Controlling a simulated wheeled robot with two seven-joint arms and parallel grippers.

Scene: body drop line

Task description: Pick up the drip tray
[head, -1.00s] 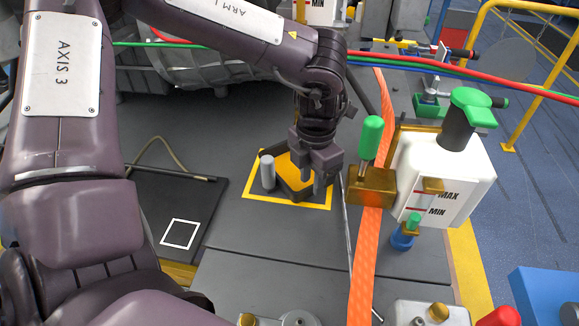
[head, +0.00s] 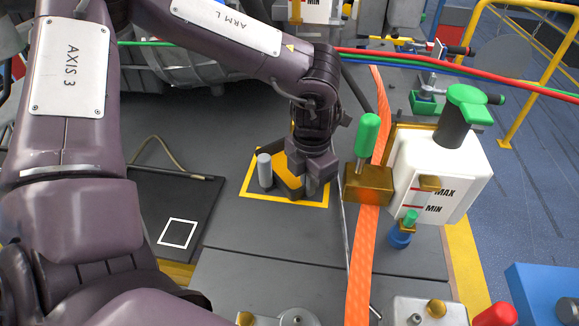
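The drip tray appears to be the low dark-walled tray (head: 284,186) with a yellow inside, within a yellow square outline on the grey deck in the head view. A light grey upright post (head: 265,170) stands at its left side. My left gripper (head: 312,184) points down at the tray's right side and hides part of its wall and inside. The fingers overlap the tray's edge in the picture. I cannot tell whether they are apart or closed on it. My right gripper is not in view.
An orange strap (head: 362,262) runs down the deck to the right of the tray. A dark mat (head: 155,205) lies left. Grey deck in front of the tray is clear.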

